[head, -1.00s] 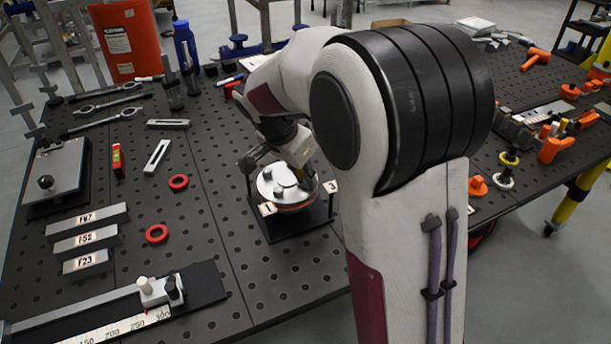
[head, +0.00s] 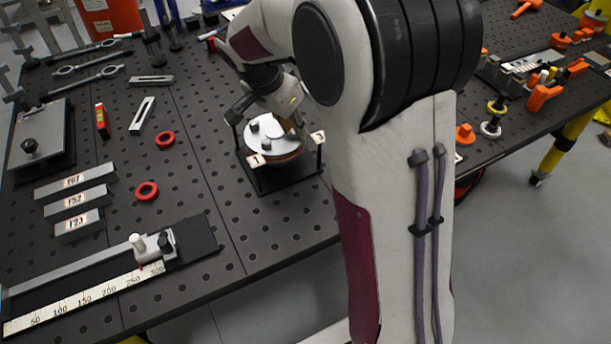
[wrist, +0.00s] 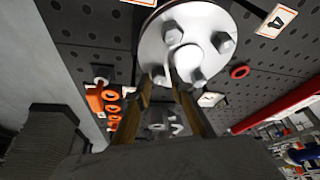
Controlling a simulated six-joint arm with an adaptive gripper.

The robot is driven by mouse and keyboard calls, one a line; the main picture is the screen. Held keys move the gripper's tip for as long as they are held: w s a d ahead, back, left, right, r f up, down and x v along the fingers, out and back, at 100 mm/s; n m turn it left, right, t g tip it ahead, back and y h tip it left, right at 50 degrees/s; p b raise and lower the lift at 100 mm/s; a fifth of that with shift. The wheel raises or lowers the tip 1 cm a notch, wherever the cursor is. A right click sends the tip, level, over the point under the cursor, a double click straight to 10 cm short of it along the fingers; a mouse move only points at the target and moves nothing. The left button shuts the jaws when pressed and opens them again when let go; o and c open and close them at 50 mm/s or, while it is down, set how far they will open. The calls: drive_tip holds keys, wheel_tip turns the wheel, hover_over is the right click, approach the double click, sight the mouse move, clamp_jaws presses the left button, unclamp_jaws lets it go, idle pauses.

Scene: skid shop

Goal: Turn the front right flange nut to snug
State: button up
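The round silver flange (head: 262,130) sits on a black stand at the middle of the bench, with tags 1 and 3 on its near side. In the wrist view the flange (wrist: 203,22) carries several hex nuts around a pale central hub. My gripper (head: 297,128) reaches down at the flange's right side in the head view. In the wrist view my gripper (wrist: 162,82) has its two fingers apart, with a nut (wrist: 158,76) at the rim between their tips. I cannot tell whether the fingers touch it. My gripper hides the right-hand nuts in the head view.
Red rings (head: 147,191), labelled grey blocks (head: 77,200) and a long scale with a slider (head: 152,247) lie to the left. Orange parts (head: 541,95) and a yellow-black knob stand on the right. The bench is clear just left of the stand.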

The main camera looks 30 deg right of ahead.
drive_tip(key=shift+s+f, duration=0.1)
drive_tip(key=shift+n+t+y, duration=0.4)
drive_tip(key=shift+n+t, duration=0.1)
drive_tip(key=shift+n, duration=1)
drive_tip(key=shift+s+d+n+t+y, duration=0.1)
drive_tip(key=shift+n+t+y, duration=0.2)
drive_tip(key=shift+n, duration=0.8)
drive_tip(key=shift+d+n+t+y, duration=0.1)
drive_tip(key=shift+n+t+y, duration=0.2)
drive_tip(key=shift+n, duration=0.7)
